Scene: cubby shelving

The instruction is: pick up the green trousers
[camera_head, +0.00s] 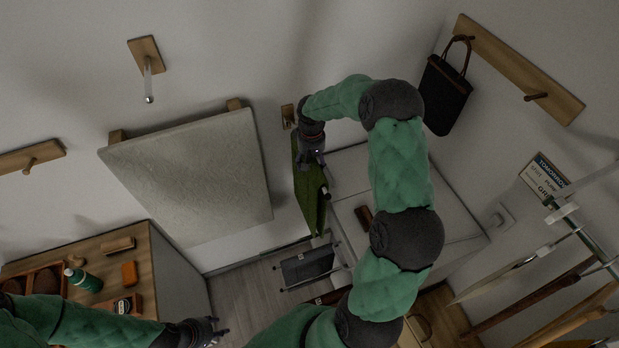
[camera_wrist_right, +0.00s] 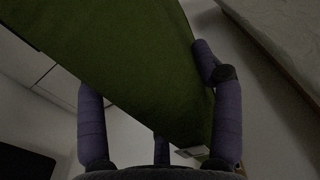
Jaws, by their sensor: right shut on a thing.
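The green trousers (camera_head: 309,190) hang by the wall in the middle of the head view, right of a pale slab. My right gripper (camera_head: 318,158) is at their upper part, shut on them. In the right wrist view the green cloth (camera_wrist_right: 130,60) fills the upper middle. The right gripper's dark fingers (camera_wrist_right: 160,125) stand on both sides of it, and part of the grip is hidden behind the cloth. My left gripper (camera_head: 222,327) is at the bottom of the head view, away from the trousers, open and empty.
A pale slab (camera_head: 190,175) is mounted left of the trousers. A white cabinet (camera_head: 350,165) stands behind them to the right. A black bag (camera_head: 445,92) hangs from a peg board. A wooden-topped unit (camera_head: 130,240) with a green bottle (camera_head: 84,280) is at lower left.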

